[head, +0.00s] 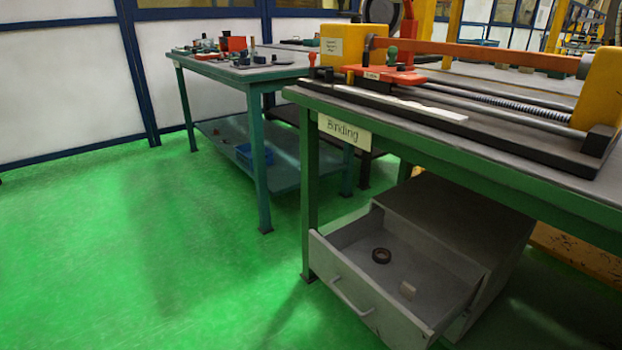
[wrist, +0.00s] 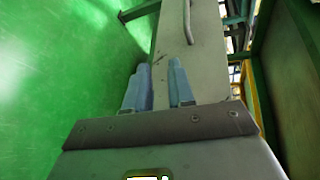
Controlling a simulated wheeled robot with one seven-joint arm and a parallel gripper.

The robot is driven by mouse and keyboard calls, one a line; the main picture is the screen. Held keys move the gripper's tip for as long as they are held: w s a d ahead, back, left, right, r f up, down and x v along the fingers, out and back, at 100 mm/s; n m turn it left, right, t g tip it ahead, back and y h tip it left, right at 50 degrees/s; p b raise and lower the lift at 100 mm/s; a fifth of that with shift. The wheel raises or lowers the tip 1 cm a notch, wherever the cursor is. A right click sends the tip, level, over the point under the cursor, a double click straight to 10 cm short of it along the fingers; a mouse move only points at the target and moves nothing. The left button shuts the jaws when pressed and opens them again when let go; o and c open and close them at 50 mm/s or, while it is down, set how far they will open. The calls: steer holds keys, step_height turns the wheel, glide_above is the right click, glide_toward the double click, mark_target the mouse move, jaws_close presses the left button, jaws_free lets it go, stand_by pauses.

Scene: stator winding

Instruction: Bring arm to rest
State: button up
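My gripper (wrist: 159,64) shows only in the wrist view. Its two blue-grey fingers stand apart with nothing between them, so it is open and empty. Beyond the fingertips is a grey drawer front (wrist: 190,45) with a bar handle (wrist: 187,20); I cannot tell whether the fingers are near it. In the head view, my arm and gripper are out of view. There, a grey drawer (head: 345,290) stands pulled open under the green bench, with its handle (head: 352,296) on the front. A dark ring (head: 381,256) and a small beige piece (head: 407,288) lie inside.
The green bench (head: 440,150) labelled "Binding" (head: 344,131) carries an orange and yellow machine (head: 470,50). A second bench (head: 235,72) with several small items stands behind, with a blue bin (head: 254,155) on its lower shelf. The green floor (head: 130,260) at left is clear.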

steer(key=s+d+r+n+h, duration=0.1)
steer(key=s+d+r+n, duration=0.15)
steer(key=s, duration=0.55)
steer(key=s+d+r+n+h, duration=0.1)
steer(key=s+r+n, duration=0.25)
steer(key=s, duration=0.45)
steer(key=s+d+r+n+h, duration=0.1)
steer(key=s+d+r+n, duration=0.2)
steer(key=s, duration=0.6)
steer(key=s+r+n, duration=0.9)
steer(key=r, duration=0.4)
step_height(320, 180, up, 22)
steer(key=p, duration=2.2)
steer(key=shift+w+m, duration=0.15)
steer(key=shift+m, duration=0.15)
